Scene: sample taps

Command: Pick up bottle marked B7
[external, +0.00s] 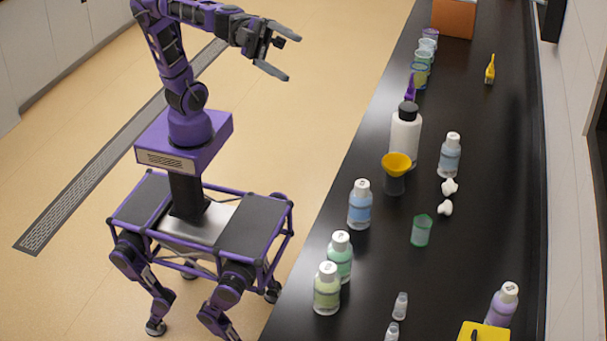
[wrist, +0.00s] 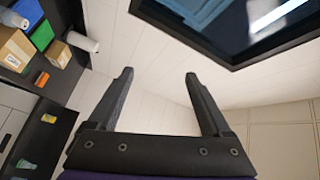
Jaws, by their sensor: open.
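Several white-capped bottles stand upright on the black bench: a blue one (external: 359,209), a pale blue one (external: 450,158), a teal-green one (external: 340,262), a light green one (external: 327,294) and a purple one (external: 500,309). Their caps carry small dark marks, too small to read, so I cannot tell which is B7. My gripper (external: 284,58) is open and empty, raised over the floor left of the bench, well away from these bottles. In the wrist view my two fingers (wrist: 159,74) are spread with nothing between them.
Cups and an orange box (external: 454,18) stand farther back. The floor (external: 315,120) beside me is clear.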

